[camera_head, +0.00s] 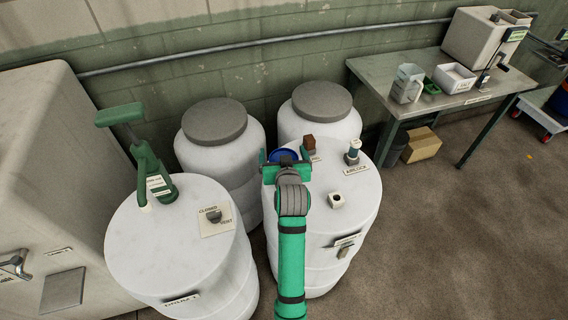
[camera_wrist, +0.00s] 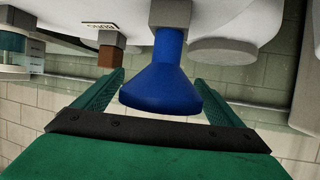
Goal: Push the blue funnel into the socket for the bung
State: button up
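The blue funnel (camera_head: 284,155) is on top of the right front drum (camera_head: 318,220), partly hidden behind my gripper (camera_head: 285,164). In the wrist view the funnel (camera_wrist: 160,85) has its wide mouth towards me and its narrow stem at a grey socket (camera_wrist: 170,13). How deep the stem sits is hidden. My gripper is open, with one finger on each side of the funnel. I cannot tell whether the fingers touch it. A brown bung (camera_head: 308,142) stands beside the funnel near a small label; in the wrist view the bung (camera_wrist: 107,56) is by a label reading BUNG (camera_wrist: 100,27).
An airlock piece (camera_head: 352,152) and a white holed socket (camera_head: 336,200) stand on the same drum. The left front drum (camera_head: 170,240) carries a green pump (camera_head: 150,170). Two grey-lidded drums (camera_head: 215,121) stand behind. A workbench (camera_head: 440,105) is at the right; floor is clear before it.

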jog(key=c, duration=1)
jog(key=shift+o, duration=0.2)
jog(key=shift+r, duration=0.1)
